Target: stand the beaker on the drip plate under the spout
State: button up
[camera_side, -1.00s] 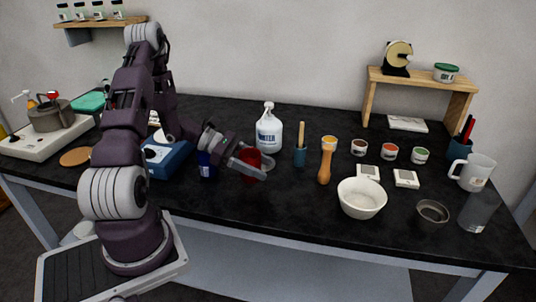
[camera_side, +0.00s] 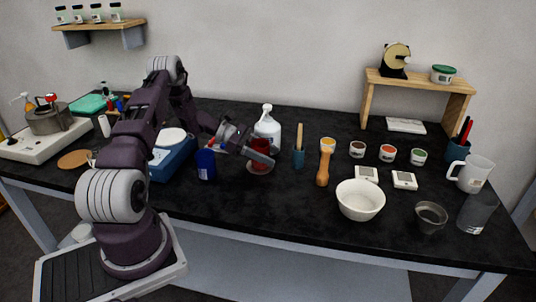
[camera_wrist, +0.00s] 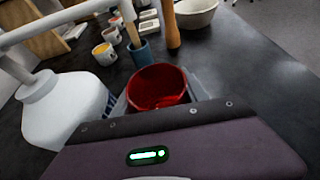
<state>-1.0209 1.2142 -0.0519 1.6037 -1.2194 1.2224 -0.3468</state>
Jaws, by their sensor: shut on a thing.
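A red beaker (camera_side: 259,168) sits between the fingers of my gripper (camera_side: 264,155), which is shut on it. In the wrist view the beaker (camera_wrist: 158,88) is seen from above, open and apparently empty. A white water bottle (camera_side: 268,125) with a spout stands just behind the gripper; the wrist view shows the bottle (camera_wrist: 62,108) at left. A pale round drip plate (camera_side: 260,174) shows around the foot of the beaker. The gripper and beaker hide much of the plate, and I cannot tell whether the beaker touches it.
A blue can (camera_side: 206,164) and a blue scale (camera_side: 172,158) stand to the left. A teal holder (camera_side: 298,160) with a wooden handle and a wooden pestle (camera_side: 323,170) stand close on the right. A white bowl (camera_side: 360,200) is farther right. The table front is clear.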

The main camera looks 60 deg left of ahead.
jog(key=shift+f, duration=0.15)
jog(key=o, duration=1.3)
jog(key=shift+o, duration=0.2)
jog(key=shift+s+a+r, duration=0.15)
jog(key=shift+r, duration=0.1)
jog(key=v, duration=1.1)
jog(key=shift+s+a+r, duration=0.15)
jog(key=shift+s, duration=0.1)
